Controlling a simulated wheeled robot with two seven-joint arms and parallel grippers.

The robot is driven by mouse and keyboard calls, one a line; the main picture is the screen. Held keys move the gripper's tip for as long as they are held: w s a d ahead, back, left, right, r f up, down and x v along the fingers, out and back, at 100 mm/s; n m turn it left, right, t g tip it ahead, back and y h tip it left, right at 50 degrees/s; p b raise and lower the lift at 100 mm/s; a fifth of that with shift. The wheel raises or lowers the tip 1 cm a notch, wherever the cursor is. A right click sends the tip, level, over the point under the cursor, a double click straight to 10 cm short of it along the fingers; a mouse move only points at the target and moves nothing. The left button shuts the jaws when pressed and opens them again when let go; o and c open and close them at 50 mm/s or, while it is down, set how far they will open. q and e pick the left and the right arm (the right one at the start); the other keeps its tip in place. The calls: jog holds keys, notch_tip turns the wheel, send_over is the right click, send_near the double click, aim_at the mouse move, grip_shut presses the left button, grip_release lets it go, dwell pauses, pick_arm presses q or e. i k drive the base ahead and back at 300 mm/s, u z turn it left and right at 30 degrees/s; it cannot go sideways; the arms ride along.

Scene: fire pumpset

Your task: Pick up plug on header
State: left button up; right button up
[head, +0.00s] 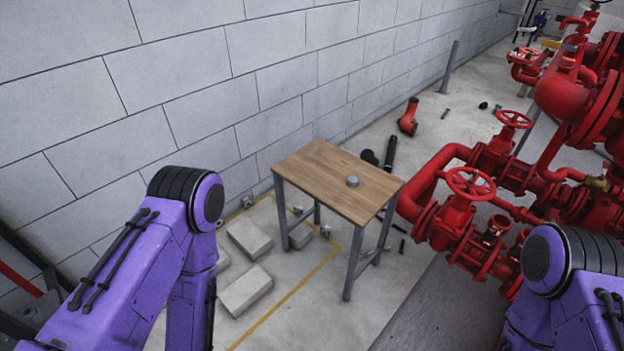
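A small grey round piece (352,181), which may be the plug, lies on the wooden table top (322,166). The red pump header with its pipes, flanges and handwheels (470,184) stands right of the table. An open upright red pipe end (496,228) shows low on the header; I cannot make out a plug on it. My two purple arms show at the lower left and lower right. Both grippers are out of the picture, so what they hold is hidden.
Pale blocks (245,290) lie on the floor left of the table, by a yellow floor line (300,283). A loose red elbow pipe (408,117) and dark parts (390,152) lie behind the table. A grey block wall (200,85) runs along the left.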

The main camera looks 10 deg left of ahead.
aim_at(352, 181)
jog(key=u, duration=0.1)
jog(key=k, duration=0.6)
jog(key=z, duration=0.95)
jog(key=i, duration=1.35)
jog(key=u, duration=0.35)
